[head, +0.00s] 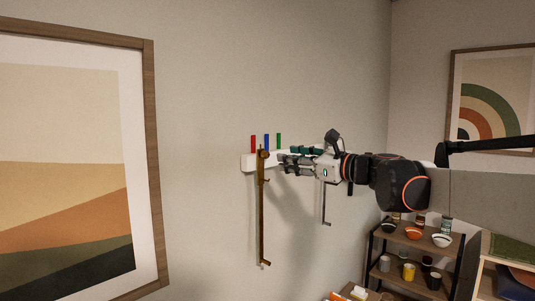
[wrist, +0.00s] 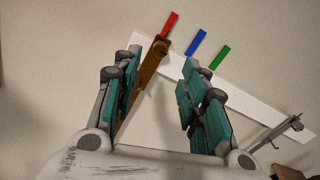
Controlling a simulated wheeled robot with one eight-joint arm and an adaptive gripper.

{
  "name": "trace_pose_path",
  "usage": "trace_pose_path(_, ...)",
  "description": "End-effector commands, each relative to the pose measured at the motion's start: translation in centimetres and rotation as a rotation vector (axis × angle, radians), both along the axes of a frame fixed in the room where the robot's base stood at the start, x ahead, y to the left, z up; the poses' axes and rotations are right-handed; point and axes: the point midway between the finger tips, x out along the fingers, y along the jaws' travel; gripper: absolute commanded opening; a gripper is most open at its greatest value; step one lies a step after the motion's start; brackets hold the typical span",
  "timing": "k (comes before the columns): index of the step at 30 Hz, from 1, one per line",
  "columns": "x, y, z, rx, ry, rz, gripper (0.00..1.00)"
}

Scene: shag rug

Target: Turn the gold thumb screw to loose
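A gold-brown bar (head: 262,215) hangs from a white wall rail (head: 248,163) below the red tab, with a small hook at its lower end. A small round gold knob, which looks like the thumb screw (head: 265,153), is at its top; it also shows in the wrist view (wrist: 160,44). My gripper (head: 283,163) is at the wall, just right of the bar's top. In the wrist view my gripper (wrist: 160,62) is open, with nothing held. The bar runs beside the left finger, which hides part of it. The knob is just beyond the fingertips; contact cannot be told.
Red (head: 253,144), blue (head: 266,142) and green (head: 279,141) tabs stand above the rail. A grey metal bar (head: 324,207) hangs farther right. A framed picture (head: 70,170) is at left. A shelf with bowls and cups (head: 410,240) stands lower right.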

Motion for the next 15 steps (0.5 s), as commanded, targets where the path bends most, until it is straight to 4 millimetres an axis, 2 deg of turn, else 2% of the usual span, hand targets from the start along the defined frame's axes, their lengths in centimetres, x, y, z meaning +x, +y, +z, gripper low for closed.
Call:
trace_pose_path(6, 3.0, 3.1, 0.2, 0.000, 0.000, 0.002, 0.39)
trace_pose_path(15, 5.5, 5.5, 0.1, 0.000, 0.000, 0.000, 0.39)
